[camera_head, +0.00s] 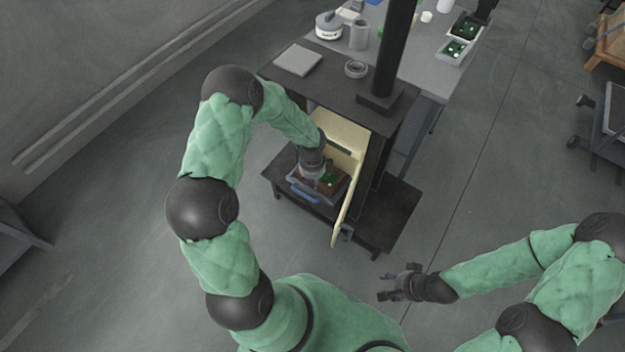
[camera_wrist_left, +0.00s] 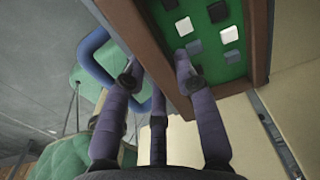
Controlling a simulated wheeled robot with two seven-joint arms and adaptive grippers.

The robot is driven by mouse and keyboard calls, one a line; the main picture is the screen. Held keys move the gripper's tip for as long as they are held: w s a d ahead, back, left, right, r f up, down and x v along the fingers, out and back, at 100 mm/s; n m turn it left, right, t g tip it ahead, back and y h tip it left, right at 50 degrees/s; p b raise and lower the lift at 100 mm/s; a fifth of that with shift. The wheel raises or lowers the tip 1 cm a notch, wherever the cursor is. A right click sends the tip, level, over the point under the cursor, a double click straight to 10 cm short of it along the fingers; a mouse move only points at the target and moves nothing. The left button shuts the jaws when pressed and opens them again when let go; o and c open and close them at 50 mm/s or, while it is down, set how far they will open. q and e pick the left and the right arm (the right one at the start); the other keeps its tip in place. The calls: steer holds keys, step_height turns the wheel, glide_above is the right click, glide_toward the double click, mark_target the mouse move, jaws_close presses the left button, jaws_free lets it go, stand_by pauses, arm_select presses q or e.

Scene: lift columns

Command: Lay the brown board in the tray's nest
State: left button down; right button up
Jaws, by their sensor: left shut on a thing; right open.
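The brown board (camera_head: 337,189) has a brown rim and a green face. In the left wrist view its brown rim (camera_wrist_left: 146,40) runs between the fingers, and the green face (camera_wrist_left: 206,62) carries several black and white blocks. My right gripper (camera_head: 392,285) is open and empty, away from the cabinet.
A cream panel (camera_head: 350,145) stands close to the right of the left gripper. The dark cabinet top (camera_head: 325,77) and a black post (camera_head: 393,50) rise above the work spot. A grey bench (camera_head: 425,60) with a green-filled bin stands behind. Floor around my right gripper is clear.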

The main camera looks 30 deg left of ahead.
stand_by(0.8)
arm_select(q)
steer(key=c, duration=0.9)
jaws_free()
steer(key=shift+o, duration=0.4)
steer(key=o, duration=0.4)
steer(key=shift+o, duration=0.2)
steer(key=shift+r+p, duration=1)
steer(key=shift+r, duration=0.1)
steer(key=shift+r+p, duration=2.1)
steer(key=shift+r, duration=0.3)
